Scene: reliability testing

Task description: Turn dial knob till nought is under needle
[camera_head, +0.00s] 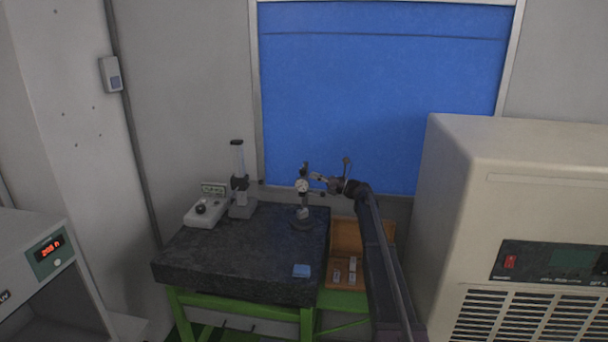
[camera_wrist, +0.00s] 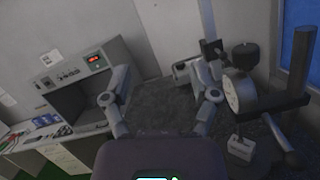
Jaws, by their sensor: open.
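A dial gauge with a round white face (camera_head: 302,186) stands on a dark post and base on the black stone slab, near its right back edge. In the wrist view its face (camera_wrist: 231,94) is at the right, seen at an angle; needle and numerals are too small to read. A dark round knob (camera_wrist: 246,55) sits above the face. My gripper (camera_head: 332,170) is just right of the gauge in the head view. In the wrist view my gripper (camera_wrist: 161,84) is open and empty, its right finger left of the dial, with no clear contact.
A white meter box (camera_head: 205,211) and a column stand (camera_head: 241,205) are at the slab's back left. A wooden box (camera_head: 346,236) with small blocks is beside the slab. The slab's middle is clear.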

